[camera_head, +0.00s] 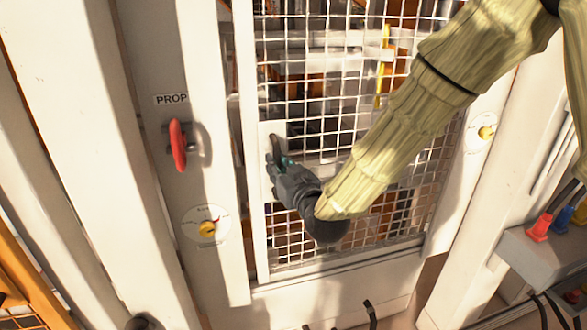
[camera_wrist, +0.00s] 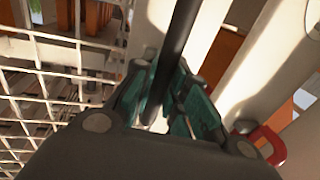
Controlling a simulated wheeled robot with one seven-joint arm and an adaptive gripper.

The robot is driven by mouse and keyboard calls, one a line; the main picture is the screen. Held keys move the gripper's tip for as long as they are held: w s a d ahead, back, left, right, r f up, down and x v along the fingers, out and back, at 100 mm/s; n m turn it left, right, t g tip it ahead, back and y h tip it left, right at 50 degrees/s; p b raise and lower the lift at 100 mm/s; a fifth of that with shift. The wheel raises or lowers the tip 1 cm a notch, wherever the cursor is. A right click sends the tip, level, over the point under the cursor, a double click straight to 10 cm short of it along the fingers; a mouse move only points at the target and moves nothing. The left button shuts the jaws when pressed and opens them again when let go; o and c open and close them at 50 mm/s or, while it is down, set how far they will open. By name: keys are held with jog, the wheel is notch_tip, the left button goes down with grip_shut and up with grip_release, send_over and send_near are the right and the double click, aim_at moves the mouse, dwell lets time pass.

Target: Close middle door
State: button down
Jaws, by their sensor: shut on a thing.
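The middle door is a white frame with wire mesh (camera_head: 310,110), and its mesh also shows at the left of the wrist view (camera_wrist: 50,85). A dark bar handle (camera_head: 274,145) sits on a white plate at the door's left edge. My gripper (camera_head: 283,165) is shut on this handle. In the wrist view the dark handle bar (camera_wrist: 178,50) runs between the green finger pads of my gripper (camera_wrist: 170,105). The door stands a little apart from the left post (camera_wrist: 270,50), with a gap between them in the wrist view. My fingers hide the lower part of the handle.
Yellow round switches sit on the left post (camera_head: 207,228) and right post (camera_head: 486,132). A grey box with red and blue parts (camera_head: 540,255) stands at the right.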

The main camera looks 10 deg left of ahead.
aim_at(254, 159)
jog(key=shift+s+a+b, duration=0.15)
jog(key=shift+s+a, duration=0.2)
jog(key=shift+a, duration=0.5)
jog(key=shift+s+a+b, duration=0.15)
jog(key=shift+s+a, duration=0.2)
jog(key=shift+a, duration=0.45)
jog(key=c, duration=1.5)
grip_release()
jog(key=shift+a, duration=0.15)
jog(key=shift+c, duration=0.2)
jog(key=shift+o, duration=0.6)
jog(key=shift+a, duration=0.1)
jog(key=shift+d, duration=0.35)
jog(key=v, duration=1.1)
jog(key=shift+s, duration=0.35)
jog(key=shift+d, duration=0.1)
